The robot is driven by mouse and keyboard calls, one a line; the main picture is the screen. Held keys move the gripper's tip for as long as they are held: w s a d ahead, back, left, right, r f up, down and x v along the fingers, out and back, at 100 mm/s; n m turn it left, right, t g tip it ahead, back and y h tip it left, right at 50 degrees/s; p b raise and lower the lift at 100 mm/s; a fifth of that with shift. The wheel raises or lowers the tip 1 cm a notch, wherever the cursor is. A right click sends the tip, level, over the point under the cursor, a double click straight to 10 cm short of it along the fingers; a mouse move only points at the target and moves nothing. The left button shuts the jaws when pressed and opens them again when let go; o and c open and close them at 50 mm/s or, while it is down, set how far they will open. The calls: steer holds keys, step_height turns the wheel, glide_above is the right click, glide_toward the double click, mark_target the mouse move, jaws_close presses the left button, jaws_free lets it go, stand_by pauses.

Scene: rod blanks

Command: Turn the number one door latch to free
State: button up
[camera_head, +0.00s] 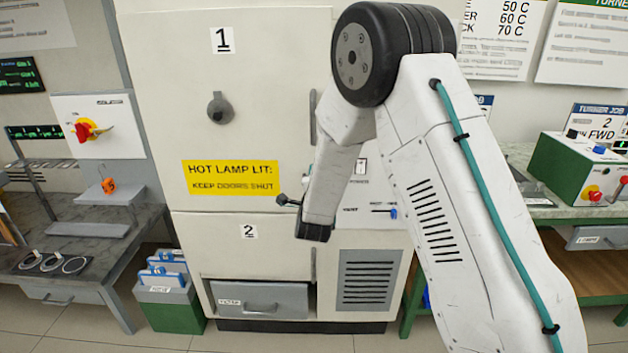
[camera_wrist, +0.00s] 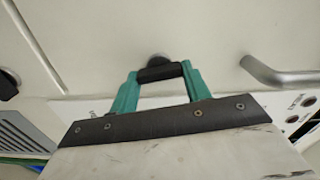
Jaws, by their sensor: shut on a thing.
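The number one door (camera_head: 270,70) is the upper door of the cream cabinet, marked with a "1" plate, and it looks shut. In the wrist view my gripper (camera_wrist: 160,78) has its two teal fingers closed on the ends of a black bar latch (camera_wrist: 158,73), with a round grey boss behind it. This latch sits just on the upper-door side of the door seam, below the metal handle (camera_wrist: 280,76).
The number two door (camera_head: 220,255) is below, and another black knob (camera_wrist: 8,85) shows past the seam. A round grey fitting (camera_head: 220,107) is on the upper door. A switch panel (camera_head: 375,190) and vent grille (camera_head: 370,280) lie right of the doors. Benches flank the cabinet.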

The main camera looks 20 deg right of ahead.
steer(key=shift+f+m, duration=0.1)
steer(key=shift+m, duration=0.8)
steer(key=o, duration=1)
steer(key=v, duration=0.7)
steer(key=shift+s, duration=0.35)
steer(key=shift+a, duration=0.1)
